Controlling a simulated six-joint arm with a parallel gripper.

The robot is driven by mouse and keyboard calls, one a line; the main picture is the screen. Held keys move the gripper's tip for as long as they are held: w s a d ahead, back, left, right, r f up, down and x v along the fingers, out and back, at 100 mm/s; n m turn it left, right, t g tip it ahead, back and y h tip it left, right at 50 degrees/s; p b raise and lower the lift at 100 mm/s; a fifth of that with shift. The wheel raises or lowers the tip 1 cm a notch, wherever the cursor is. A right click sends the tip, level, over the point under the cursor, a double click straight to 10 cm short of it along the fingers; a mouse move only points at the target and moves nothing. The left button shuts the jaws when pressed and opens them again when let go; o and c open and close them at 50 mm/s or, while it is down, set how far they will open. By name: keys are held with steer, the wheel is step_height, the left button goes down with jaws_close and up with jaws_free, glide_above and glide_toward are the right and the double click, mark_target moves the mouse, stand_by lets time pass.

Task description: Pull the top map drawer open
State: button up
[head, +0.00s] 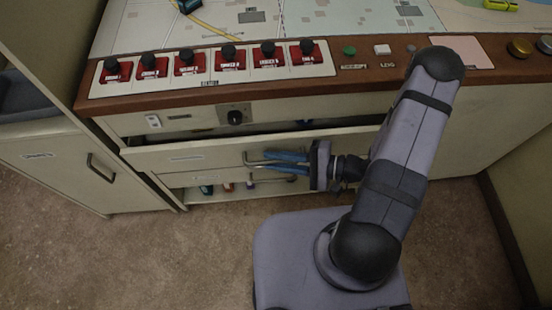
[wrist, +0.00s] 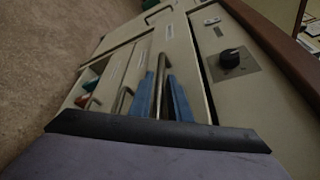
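The top map drawer (head: 190,158) is a cream front under the console's wooden edge. It stands partly out, with a dark gap above and behind its front. Its metal bar handle (head: 247,158) also shows in the wrist view (wrist: 161,66). My gripper (head: 270,162) is at this handle, with its blue fingers on either side of the bar. In the wrist view the bar runs between the fingers (wrist: 160,95) with little room beside it, so the gripper looks shut on it. Part of the handle is hidden by the fingers.
A lower open compartment (head: 190,197) with small coloured items lies beneath the drawer. A black knob (head: 235,117) and a white switch (head: 153,121) sit on the panel above. A cabinet door (head: 60,170) stands at left. Carpet (head: 150,260) in front is clear at left.

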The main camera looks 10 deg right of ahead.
steer(key=shift+v, duration=3.65)
steer(key=shift+a+r+p, duration=0.15)
steer(key=shift+r+p, duration=0.1)
steer(key=shift+p, duration=0.95)
steer(key=shift+f, duration=0.2)
steer(key=shift+x, duration=3.65)
jaws_close()
